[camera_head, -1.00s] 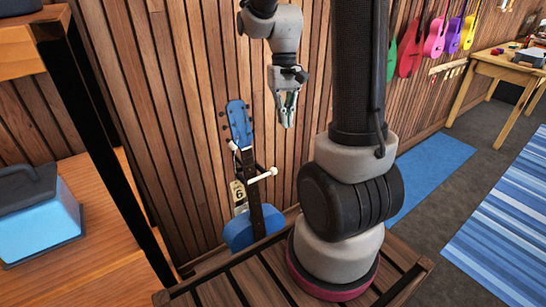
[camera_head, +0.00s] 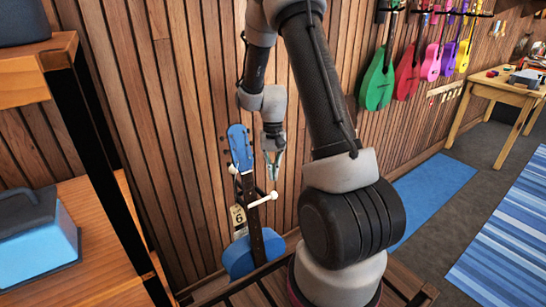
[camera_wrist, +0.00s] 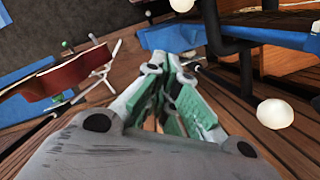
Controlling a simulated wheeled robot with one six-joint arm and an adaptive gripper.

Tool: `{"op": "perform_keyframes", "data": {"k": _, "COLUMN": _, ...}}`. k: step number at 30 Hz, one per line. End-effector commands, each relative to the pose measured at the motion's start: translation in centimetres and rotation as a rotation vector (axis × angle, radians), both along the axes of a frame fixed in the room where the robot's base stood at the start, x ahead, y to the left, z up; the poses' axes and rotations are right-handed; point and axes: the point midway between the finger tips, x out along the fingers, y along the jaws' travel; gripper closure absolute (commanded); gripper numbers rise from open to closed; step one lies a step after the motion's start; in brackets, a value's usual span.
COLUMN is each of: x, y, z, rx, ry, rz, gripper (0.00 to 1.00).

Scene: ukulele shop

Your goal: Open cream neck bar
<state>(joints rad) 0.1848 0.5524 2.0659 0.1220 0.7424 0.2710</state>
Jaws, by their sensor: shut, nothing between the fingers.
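The cream neck bar (camera_head: 263,200) crosses in front of the neck of a blue ukulele (camera_head: 240,148) held upright on a wall-side stand. A round cream knob (camera_head: 274,195) is at its right end. My gripper (camera_head: 272,178) points down just above and near that knob, apart from it as far as I can tell. Its green-padded fingers are shut and empty. In the wrist view, my gripper (camera_wrist: 172,75) points toward the blue headstock (camera_wrist: 215,35), with a cream ball (camera_wrist: 275,113) to the right and another (camera_wrist: 181,5) at the top.
A tag with a 6 (camera_head: 238,217) hangs by the neck. The slatted wood wall (camera_head: 180,150) is close behind. A shelf (camera_head: 110,215) with a blue case (camera_head: 38,240) stands at left. More ukuleles (camera_head: 378,80) hang at right, beyond my arm.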

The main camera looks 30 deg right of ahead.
Motion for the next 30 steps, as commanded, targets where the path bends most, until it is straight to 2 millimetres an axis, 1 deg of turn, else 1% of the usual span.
{"op": "perform_keyframes", "data": {"k": 4, "x": -2.0, "y": 1.2, "z": -0.5, "rx": 0.000, "ry": 0.001, "rz": 0.001, "gripper": 1.00}}
{"op": "perform_keyframes", "data": {"k": 9, "x": -3.1, "y": 1.9, "z": -0.7, "rx": -0.001, "ry": -0.001, "rz": 0.000, "gripper": 1.00}}
{"op": "perform_keyframes", "data": {"k": 23, "x": -3.4, "y": 2.0, "z": -0.8, "rx": -0.001, "ry": 0.000, "rz": -0.003, "gripper": 1.00}}
{"op": "perform_keyframes", "data": {"k": 30, "x": -4.0, "y": 1.8, "z": -0.8, "rx": -0.001, "ry": -0.001, "rz": -0.048, "gripper": 1.00}}
